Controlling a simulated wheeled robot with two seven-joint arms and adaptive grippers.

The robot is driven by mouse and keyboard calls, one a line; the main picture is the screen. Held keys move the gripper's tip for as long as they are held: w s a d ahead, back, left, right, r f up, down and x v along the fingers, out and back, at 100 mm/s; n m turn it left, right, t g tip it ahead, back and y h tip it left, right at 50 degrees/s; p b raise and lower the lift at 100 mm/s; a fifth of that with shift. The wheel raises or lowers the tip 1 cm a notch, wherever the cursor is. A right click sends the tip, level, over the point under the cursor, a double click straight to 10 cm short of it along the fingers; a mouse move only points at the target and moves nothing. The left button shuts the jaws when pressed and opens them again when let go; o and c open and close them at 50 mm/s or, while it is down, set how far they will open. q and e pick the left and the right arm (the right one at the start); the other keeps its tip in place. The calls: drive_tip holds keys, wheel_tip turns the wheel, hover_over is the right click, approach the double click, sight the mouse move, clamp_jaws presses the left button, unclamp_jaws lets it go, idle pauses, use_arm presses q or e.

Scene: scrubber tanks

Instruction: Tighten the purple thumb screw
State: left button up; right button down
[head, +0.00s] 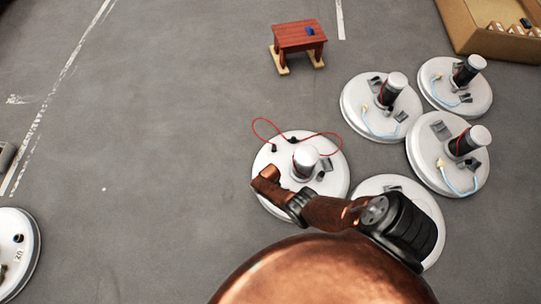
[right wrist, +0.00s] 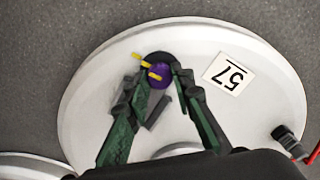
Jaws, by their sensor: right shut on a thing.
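The purple thumb screw (right wrist: 159,76) sits in a dark round fitting near the rim of a white round tank lid (right wrist: 95,90) in the right wrist view. A yellow piece (right wrist: 146,66) shows beside it. My right gripper (right wrist: 158,72) is shut on the purple thumb screw, with one green-and-black finger on each side. In the head view my copper right arm reaches over the same kind of white lid (head: 332,182); the arm hides the screw and fingertips there. My left gripper is not in view.
Several similar white tank lids (head: 425,160) stand to the right. A small red table (head: 298,37) and a cardboard box (head: 460,25) stand farther back. The floor left is mostly clear.

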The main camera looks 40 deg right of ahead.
drive_tip(key=c, duration=1.9)
unclamp_jaws()
drive_tip(key=shift+w+r, duration=0.25)
drive_tip(key=shift+w, duration=0.1)
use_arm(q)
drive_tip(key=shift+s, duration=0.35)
use_arm(e)
drive_tip(key=shift+o, duration=1.2)
drive_tip(key=shift+s+f, duration=0.15)
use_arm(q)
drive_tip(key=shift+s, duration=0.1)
use_arm(e)
drive_tip(key=shift+s, duration=0.1)
drive_tip(key=shift+a+r, duration=0.15)
drive_tip(key=shift+r, duration=0.3)
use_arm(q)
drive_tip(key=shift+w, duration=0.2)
use_arm(e)
wheel_tip(320, 180, up, 11)
drive_tip(key=shift+d, duration=0.2)
